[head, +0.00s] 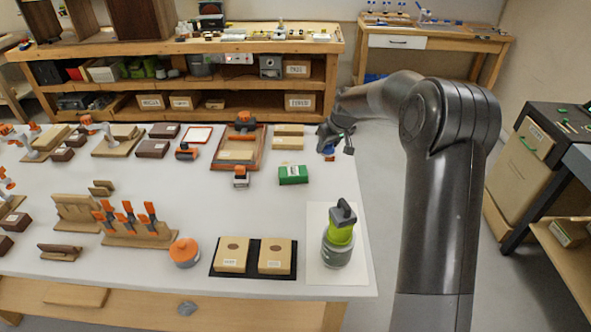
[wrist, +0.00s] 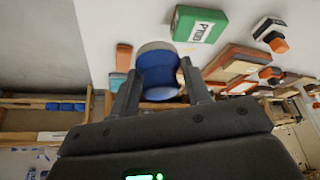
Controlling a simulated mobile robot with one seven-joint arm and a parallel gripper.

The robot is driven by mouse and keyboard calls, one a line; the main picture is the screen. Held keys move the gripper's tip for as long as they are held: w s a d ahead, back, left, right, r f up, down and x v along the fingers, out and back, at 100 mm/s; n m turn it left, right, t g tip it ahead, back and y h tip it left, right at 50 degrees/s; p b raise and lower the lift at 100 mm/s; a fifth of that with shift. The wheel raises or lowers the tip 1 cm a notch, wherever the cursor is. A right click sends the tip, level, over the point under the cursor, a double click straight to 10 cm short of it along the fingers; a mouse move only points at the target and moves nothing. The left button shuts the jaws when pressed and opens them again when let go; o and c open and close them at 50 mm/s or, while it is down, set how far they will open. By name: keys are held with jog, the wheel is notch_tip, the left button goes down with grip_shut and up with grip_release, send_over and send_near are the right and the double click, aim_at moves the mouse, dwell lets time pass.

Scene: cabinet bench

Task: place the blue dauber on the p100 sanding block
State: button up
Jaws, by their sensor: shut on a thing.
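The blue dauber (wrist: 158,72) is a short blue cylinder with a paler end, between the two fingers of my gripper (wrist: 160,88) in the wrist view. My gripper (head: 328,148) is shut on it and holds it above the right edge of the white table. In the head view only a small blue bit of the dauber (head: 329,155) shows below the fingers. The p100 sanding block (head: 293,175) is a green block with a white label, lying on the table to the left of and nearer than my gripper.
A wooden tray (head: 214,157) with an orange-handled tool lies left of the green block. Light wooden blocks (head: 289,131) lie behind it. A grey-and-lime sander (head: 339,236) stands on a white sheet in front. Bare tabletop surrounds the green block.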

send_over(291, 168)
jog(key=s, duration=0.2)
jog(key=f, duration=0.6)
jog(key=shift+w+d+f, duration=0.2)
jog(key=shift+d+f, duration=0.2)
jog(key=shift+f, duration=2)
jog(key=shift+f, duration=0.1)
jog(key=o, duration=1)
jog(key=v, duration=1.2)
jog(key=shift+d, duration=0.1)
